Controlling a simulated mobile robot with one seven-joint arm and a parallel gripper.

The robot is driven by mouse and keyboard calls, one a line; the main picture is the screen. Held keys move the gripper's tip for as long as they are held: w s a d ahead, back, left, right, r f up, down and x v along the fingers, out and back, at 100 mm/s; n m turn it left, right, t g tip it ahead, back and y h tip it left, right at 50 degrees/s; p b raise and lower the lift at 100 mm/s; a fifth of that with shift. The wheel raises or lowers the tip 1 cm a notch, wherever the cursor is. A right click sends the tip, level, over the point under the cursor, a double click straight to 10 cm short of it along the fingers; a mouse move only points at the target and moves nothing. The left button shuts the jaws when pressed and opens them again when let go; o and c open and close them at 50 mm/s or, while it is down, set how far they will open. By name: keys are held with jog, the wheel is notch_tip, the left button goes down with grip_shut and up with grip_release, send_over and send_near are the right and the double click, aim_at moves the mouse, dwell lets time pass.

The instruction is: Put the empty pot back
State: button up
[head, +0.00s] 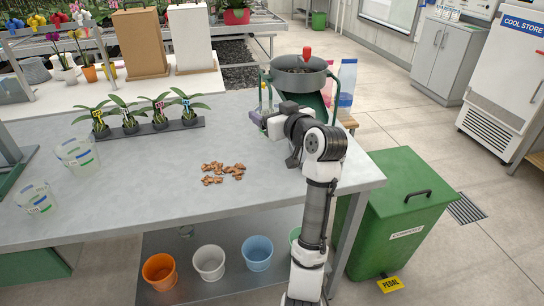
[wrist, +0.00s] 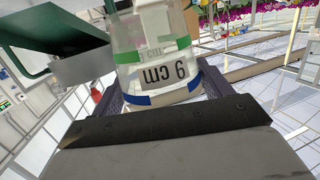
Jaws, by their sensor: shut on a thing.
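My gripper (wrist: 160,98) is shut on a clear plastic pot (wrist: 160,60), which fills the middle of the wrist view. The pot has a green band, a blue band and a "9 cm" print. It looks see-through, with no filling visible. In the head view my gripper (head: 262,117) is above the bench's back right part, just in front of the hopper, and the held pot is mostly hidden there. Two similar clear pots, one (head: 78,154) behind the other (head: 37,197), stand at the left of the bench (head: 130,200).
A green hopper (head: 300,76) with dark filling stands at the bench's back right. Several potted plants stand in a dark tray (head: 145,132). Brown chips (head: 222,172) lie mid-bench. Orange (head: 160,270), white (head: 208,262) and blue (head: 257,252) pots are below. A green compost bin (head: 400,215) stands right.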

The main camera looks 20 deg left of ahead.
notch_tip(320, 180, down, 14)
jog(key=shift+r+p, duration=0.15)
jog(key=shift+p, duration=0.7)
jog(key=o, duration=1)
